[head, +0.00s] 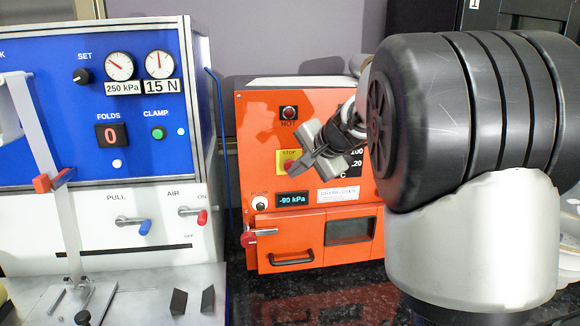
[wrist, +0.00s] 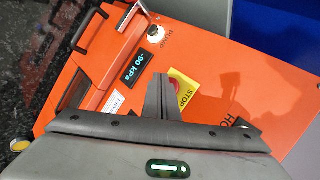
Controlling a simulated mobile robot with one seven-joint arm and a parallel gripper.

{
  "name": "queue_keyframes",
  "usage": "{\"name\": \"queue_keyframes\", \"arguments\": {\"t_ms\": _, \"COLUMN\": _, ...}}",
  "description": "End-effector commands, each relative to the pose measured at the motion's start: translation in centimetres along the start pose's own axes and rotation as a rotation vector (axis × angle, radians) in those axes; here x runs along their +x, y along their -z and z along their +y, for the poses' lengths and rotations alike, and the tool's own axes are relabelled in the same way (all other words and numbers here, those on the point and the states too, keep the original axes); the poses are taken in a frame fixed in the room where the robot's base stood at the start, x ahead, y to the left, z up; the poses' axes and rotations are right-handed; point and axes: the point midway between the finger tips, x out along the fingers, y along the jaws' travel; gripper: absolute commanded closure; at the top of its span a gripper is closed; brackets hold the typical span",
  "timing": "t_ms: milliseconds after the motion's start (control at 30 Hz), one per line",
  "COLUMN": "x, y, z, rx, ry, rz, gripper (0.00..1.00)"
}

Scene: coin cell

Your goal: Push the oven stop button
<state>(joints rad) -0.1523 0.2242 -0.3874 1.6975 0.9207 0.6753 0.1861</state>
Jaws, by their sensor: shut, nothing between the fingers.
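The orange oven (head: 262,190) stands in the middle of the head view. Its stop button is a red knob (head: 288,166) on a yellow plate (head: 283,154) marked STOP. My gripper (head: 296,168) is shut and empty, and its tips lie over the right side of the button in the head view. I cannot tell whether they touch it. In the wrist view the shut fingers (wrist: 162,80) point at the oven face beside the yellow plate (wrist: 182,84). The fingers hide part of the button there.
A display (head: 293,199) reading -90 kPa and a pump knob (head: 260,202) sit below the button. A HOT lamp (head: 289,113) is above it. A blue panel machine (head: 60,120) with gauges and levers stands at the left. My arm covers the oven's right side.

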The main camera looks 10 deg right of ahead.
Motion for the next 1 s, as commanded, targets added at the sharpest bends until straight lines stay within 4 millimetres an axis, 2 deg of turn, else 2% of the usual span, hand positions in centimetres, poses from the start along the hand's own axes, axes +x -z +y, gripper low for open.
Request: {"name": "queue_keyframes", "arguments": {"t_ms": 1000, "x": 0.86, "y": 0.64, "z": -0.6, "rx": 0.0, "ry": -0.001, "rz": 0.0, "gripper": 1.0}}
